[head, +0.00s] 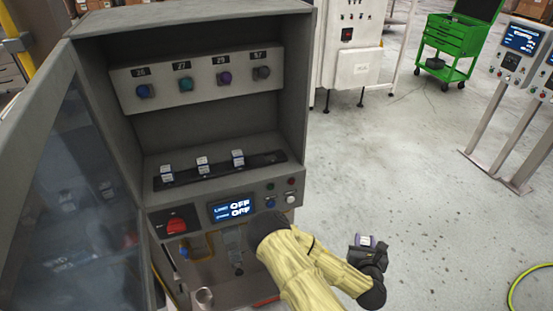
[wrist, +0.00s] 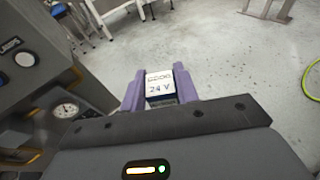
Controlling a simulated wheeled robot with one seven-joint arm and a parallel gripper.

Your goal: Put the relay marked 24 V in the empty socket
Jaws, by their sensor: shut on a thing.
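My gripper (wrist: 160,98) is shut on a relay (wrist: 158,84) whose white label reads 24 V in the wrist view. In the head view my gripper (head: 369,243) and the relay are at the lower right, out over the floor and away from the cabinet. The open grey cabinet (head: 205,32) stands at the left. Inside it, a dark socket strip (head: 220,171) carries three white-topped relays: left (head: 167,173), middle (head: 203,165) and right (head: 238,158). Their labels are too small to read. I cannot make out the empty socket clearly.
The cabinet's glazed door (head: 65,190) hangs open at the left. A panel with several numbered knobs (head: 225,78) sits above the strip. Below are a red switch (head: 176,225) and a display (head: 233,210) reading OFF. A green tool cart (head: 455,45) stands far back; the floor between is clear.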

